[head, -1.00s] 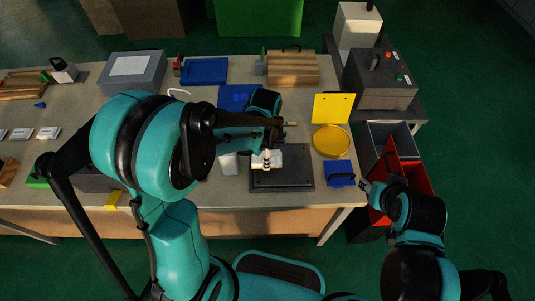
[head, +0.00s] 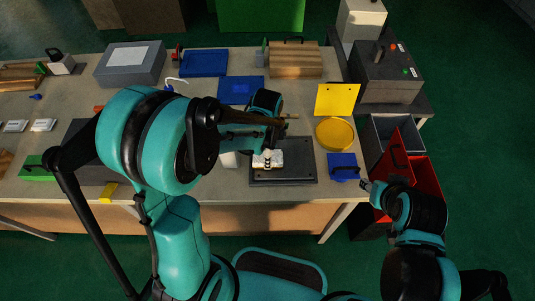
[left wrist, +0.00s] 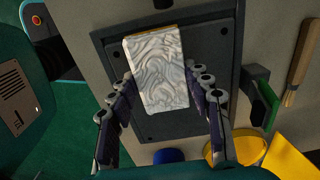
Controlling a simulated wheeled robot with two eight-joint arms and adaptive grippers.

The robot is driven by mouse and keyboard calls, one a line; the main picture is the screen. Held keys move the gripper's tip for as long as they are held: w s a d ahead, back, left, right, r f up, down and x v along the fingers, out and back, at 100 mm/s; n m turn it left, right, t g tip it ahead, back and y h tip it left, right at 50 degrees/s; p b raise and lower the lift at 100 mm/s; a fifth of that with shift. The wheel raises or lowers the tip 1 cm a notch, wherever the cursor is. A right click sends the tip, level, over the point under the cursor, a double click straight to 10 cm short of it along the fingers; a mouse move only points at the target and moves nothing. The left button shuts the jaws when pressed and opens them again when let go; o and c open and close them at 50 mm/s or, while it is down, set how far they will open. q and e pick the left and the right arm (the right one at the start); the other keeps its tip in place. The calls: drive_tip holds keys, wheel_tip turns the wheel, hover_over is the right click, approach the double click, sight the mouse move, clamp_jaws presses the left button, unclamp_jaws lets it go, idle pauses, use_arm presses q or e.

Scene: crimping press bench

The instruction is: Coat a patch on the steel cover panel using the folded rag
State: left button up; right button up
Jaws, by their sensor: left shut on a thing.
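The folded rag (head: 263,161) is a white, wrinkled pad over the dark steel cover panel (head: 295,177), left of the panel's middle in the head view. The left wrist view shows the rag (left wrist: 160,75) between the fingers of my left gripper (left wrist: 162,88), which is shut on it. The panel (left wrist: 212,45) lies flat beneath, with round holes near its corners. I cannot tell whether the rag touches it, and no coated patch is visible. My right gripper (head: 367,187) hangs beside the bench near the red bin; its finger opening is too small to judge.
A round yellow dish (head: 335,133) and an upright yellow plate (head: 337,99) stand right of the panel. A blue block (head: 343,168) sits near the bench's right edge. A red bin (head: 425,185) and a dark press (head: 385,76) are farther right.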

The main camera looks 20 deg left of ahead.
use_arm(q)
drive_tip(key=shift+f+b, duration=0.55)
drive_tip(key=shift+f, duration=0.05)
drive_tip(key=o, duration=0.7)
drive_tip(key=shift+o, duration=0.2)
drive_tip(key=shift+r, duration=0.4)
drive_tip(key=c, duration=0.9)
